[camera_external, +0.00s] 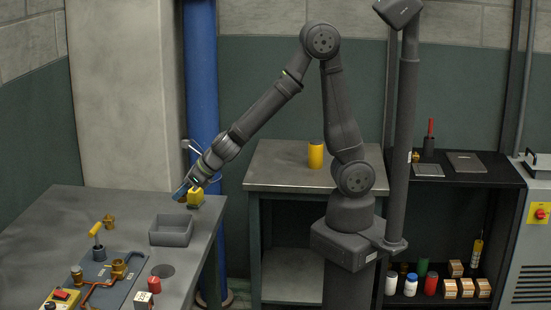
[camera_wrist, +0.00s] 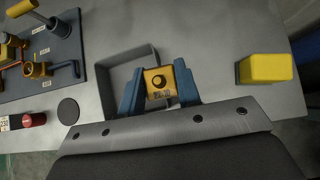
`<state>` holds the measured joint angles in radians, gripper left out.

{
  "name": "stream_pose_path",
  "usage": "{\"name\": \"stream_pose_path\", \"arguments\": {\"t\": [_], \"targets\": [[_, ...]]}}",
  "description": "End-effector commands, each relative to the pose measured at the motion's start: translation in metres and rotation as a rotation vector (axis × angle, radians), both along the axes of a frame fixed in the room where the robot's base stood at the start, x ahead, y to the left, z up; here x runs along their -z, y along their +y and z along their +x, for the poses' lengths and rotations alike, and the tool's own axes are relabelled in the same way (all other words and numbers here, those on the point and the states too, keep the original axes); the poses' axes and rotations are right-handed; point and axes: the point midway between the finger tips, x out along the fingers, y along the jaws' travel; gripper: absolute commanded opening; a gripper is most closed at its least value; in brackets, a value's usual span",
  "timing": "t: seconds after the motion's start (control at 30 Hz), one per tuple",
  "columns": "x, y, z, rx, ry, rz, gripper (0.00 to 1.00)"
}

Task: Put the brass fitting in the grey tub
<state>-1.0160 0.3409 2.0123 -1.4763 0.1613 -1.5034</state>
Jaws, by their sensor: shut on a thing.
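A dark panel with pipes and valves (camera_external: 105,273), a dark disc (camera_external: 163,270) and a red can (camera_external: 153,284) lie nearer the camera. A blue column (camera_external: 202,80) rises behind.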

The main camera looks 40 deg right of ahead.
Motion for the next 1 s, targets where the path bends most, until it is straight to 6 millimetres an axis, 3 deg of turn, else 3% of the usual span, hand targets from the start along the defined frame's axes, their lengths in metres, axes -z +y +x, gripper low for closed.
{"name": "stream_pose_path", "arguments": {"t": [0.3,0.43,0.67,1.0], "targets": [[0.036,0.051,-0.028,-0.005,0.0,-0.003,0.05],[0.045,0.065,-0.036,-0.002,0.0,-0.001,0.05],[0.053,0.063,-0.034,0.001,0.0,-0.002,0.05],[0.081,0.062,-0.034,0.001,0.0,-0.001,0.05]]}}
